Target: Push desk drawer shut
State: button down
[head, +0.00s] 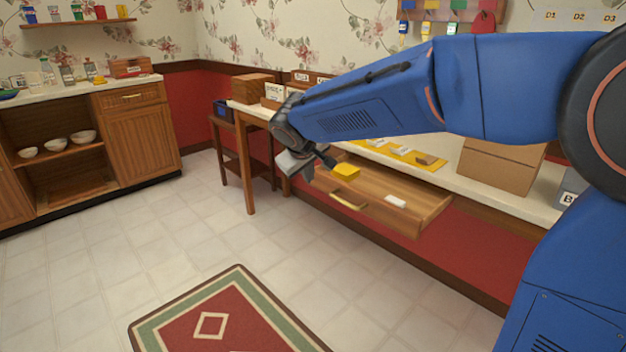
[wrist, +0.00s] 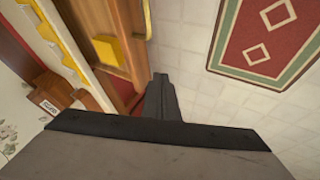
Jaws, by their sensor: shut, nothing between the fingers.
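The desk drawer (head: 412,218) is pulled out from under the pale desk top, with a brass handle (head: 348,201) on its front. A yellow block (head: 346,172) and a small white item (head: 395,201) lie inside it. My gripper (head: 325,160) is shut and empty near the drawer's left end. In the wrist view my gripper (wrist: 161,85) points along the drawer front, beside the handle (wrist: 147,20). The yellow block also shows there (wrist: 108,50). I cannot tell whether the fingers touch the drawer.
The desk (head: 250,115) holds a cardboard box (head: 500,162), a wooden box (head: 252,88) and a yellow strip (head: 400,152) with small items. A side table (head: 228,158) stands left of the desk. A rug (head: 225,320) lies on open tiled floor in front.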

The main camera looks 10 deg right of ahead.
send_near(322, 189)
notch_tip(322, 189, down, 3)
jog(key=a, duration=0.3)
jog(key=shift+w+d+f, duration=0.15)
jog(key=shift+w+d, duration=0.5)
jog(key=shift+d, duration=0.25)
jog(key=shift+w+d+f, duration=0.1)
jog(key=shift+w+d, duration=0.5)
jog(key=shift+d, duration=0.3)
jog(key=shift+d, duration=0.1)
jog(key=w+d, duration=0.3)
jog(key=d, duration=0.2)
jog(key=w+d, duration=0.4)
jog(key=d, duration=0.1)
jog(key=w+d, duration=0.4)
jog(key=d, duration=0.1)
